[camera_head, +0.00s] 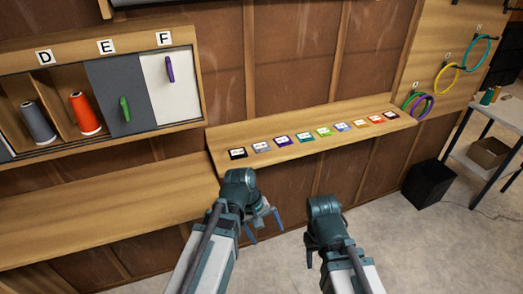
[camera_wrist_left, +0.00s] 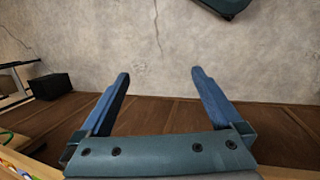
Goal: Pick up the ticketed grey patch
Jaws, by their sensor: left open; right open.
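A row of small coloured patches with white tickets lies on the wooden wall shelf in the head view. The grey patch (camera_head: 262,147) appears second from the left, between a black patch (camera_head: 237,154) and a purple patch (camera_head: 282,140). My left gripper (camera_head: 264,226) is open and empty, in front of and below the shelf edge near the grey patch, apart from it. The left wrist view shows its spread fingers (camera_wrist_left: 160,78) over bare floor and brown wall. My right gripper (camera_head: 312,252) is open, lower and further right; its fingers are mostly hidden.
The patch shelf (camera_head: 225,140) juts from the panelled wall. At left, a cabinet holds a grey spool (camera_head: 38,122) and an orange spool (camera_head: 85,114), above a wide ledge (camera_head: 100,215). A black box (camera_head: 427,183) and a table (camera_head: 500,125) stand at right. Open floor lies between.

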